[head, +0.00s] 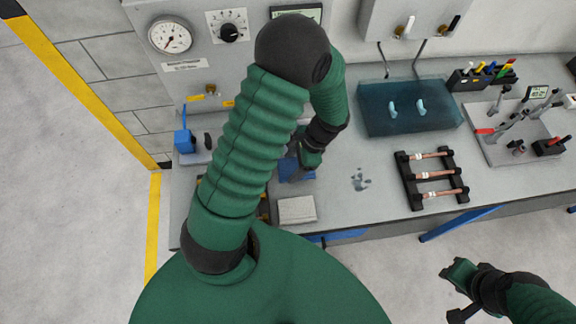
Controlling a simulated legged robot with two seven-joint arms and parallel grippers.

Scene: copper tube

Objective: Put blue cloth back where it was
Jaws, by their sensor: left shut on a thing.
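The blue cloth (288,174) is a small dark-blue patch at the bench, left of the middle. My left arm comes over the bench, and its gripper (299,173) is shut on the cloth. The arm and gripper hide part of the cloth, and I cannot tell whether it touches the bench top. My right gripper (452,294) is open and empty, low at the right, in front of the bench and over the floor.
A wet patch (360,180) lies on the bench (335,205). A light block (297,209) sits at the front edge. A black rack (411,180) holds copper tubes (437,175). Behind are a blue translucent tray (372,122) and a tool plate (503,142). A blue vise-like device (183,141) stands left.

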